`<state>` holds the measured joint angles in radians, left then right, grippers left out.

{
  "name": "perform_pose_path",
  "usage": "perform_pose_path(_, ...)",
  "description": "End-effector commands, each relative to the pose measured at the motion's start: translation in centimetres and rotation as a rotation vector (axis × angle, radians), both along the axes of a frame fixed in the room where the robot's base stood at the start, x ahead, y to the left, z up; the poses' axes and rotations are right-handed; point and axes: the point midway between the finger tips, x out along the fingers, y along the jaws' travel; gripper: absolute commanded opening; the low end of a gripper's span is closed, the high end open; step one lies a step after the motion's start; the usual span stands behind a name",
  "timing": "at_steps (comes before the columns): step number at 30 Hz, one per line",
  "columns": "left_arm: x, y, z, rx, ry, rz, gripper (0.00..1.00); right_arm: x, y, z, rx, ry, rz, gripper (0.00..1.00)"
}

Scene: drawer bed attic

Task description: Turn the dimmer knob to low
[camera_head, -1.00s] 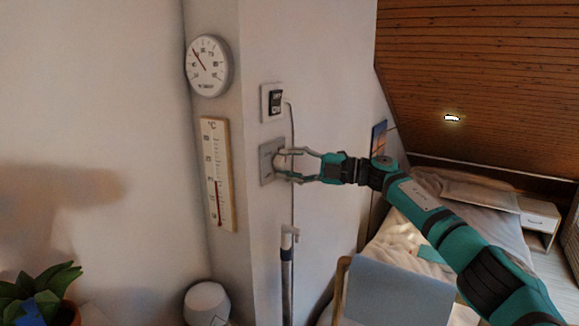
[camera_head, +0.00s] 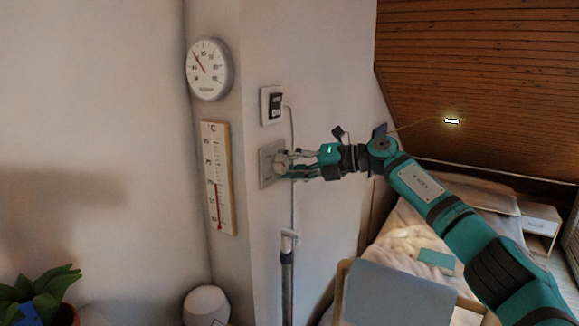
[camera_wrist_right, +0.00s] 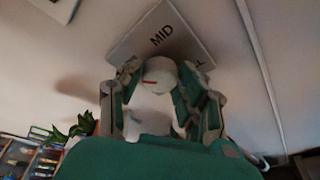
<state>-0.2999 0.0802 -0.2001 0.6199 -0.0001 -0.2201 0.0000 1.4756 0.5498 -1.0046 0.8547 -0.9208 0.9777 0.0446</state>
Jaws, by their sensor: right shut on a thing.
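My right gripper (camera_head: 284,165) is at the plate, shut on the round pale dimmer knob (camera_wrist_right: 160,71). A short red mark on the knob lies nearly level in that view. The plate (camera_wrist_right: 178,28) looks tilted there and reads MID. Another label by the right finger is mostly hidden. My left gripper is not in view.
A round dial (camera_head: 208,69) and a thermometer (camera_head: 217,178) hang to the left. A grey chair back (camera_head: 395,295) and a bed (camera_head: 470,200) are below and behind my right arm.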

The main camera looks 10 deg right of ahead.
Motion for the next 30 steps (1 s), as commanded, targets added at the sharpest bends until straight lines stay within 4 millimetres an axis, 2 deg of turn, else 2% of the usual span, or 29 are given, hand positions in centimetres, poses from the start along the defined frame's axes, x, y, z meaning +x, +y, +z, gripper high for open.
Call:
perform_pose_path(18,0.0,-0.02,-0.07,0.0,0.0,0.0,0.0,-0.06,0.07,-0.37,-0.035,-0.025,0.003,0.05)
perform_pose_path(19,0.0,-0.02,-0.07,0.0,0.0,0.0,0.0,-0.06,0.07,-0.39,-0.035,-0.024,0.003,0.39)
perform_pose_path(24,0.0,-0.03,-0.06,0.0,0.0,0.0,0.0,-0.05,0.06,-0.27,-0.033,-0.025,0.002,0.6)
perform_pose_path(30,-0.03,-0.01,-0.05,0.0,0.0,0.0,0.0,-0.03,0.04,-0.12,-0.031,-0.028,0.001,0.6)
